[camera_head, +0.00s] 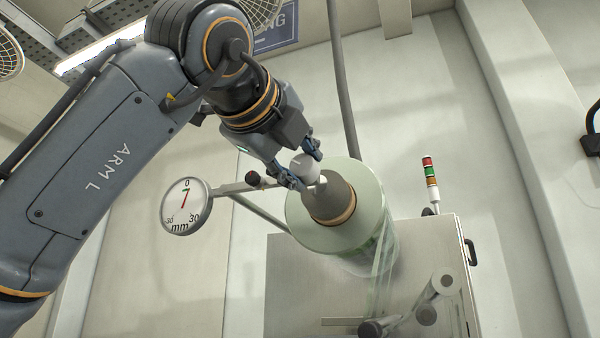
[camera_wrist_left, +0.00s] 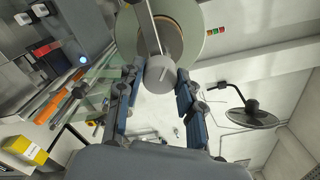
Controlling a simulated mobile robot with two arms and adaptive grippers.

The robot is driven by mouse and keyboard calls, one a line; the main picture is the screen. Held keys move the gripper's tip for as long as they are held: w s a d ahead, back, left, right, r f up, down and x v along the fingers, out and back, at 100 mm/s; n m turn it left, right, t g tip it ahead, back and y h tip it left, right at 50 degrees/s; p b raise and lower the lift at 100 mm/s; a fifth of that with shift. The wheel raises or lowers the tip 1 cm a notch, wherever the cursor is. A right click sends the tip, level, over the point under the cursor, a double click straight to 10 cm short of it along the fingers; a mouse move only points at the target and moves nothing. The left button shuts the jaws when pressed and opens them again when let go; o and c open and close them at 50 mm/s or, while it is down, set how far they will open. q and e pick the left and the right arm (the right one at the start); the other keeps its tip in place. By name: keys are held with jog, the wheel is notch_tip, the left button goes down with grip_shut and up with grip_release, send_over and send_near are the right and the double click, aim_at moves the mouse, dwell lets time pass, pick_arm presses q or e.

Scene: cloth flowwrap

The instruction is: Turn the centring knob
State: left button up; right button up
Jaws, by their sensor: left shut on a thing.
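The centring knob (camera_head: 303,167) is a pale grey cylinder at the outer end of the dark cone (camera_head: 332,205) of the roll. My left gripper (camera_head: 302,166) is shut on the knob, one finger on each side. In the left wrist view the knob (camera_wrist_left: 160,74) sits between the blue fingers of the left gripper (camera_wrist_left: 158,76), with a light line across its face. My right gripper is not in view.
The pale green film roll (camera_head: 365,185) surrounds the cone, and film runs down from it past rollers (camera_head: 441,284). A grey machine cabinet (camera_head: 300,290) stands below. A signal tower (camera_head: 431,180) stands at the right. A thin arm (camera_head: 232,187) links the gauge towards the knob.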

pick_arm(q)
jog(key=shift+n, duration=0.5)
jog(key=shift+b, duration=0.3)
jog(key=o, duration=1.2)
jog(key=shift+a, duration=0.1)
jog(key=v, duration=1.2)
jog(key=shift+r, duration=0.1)
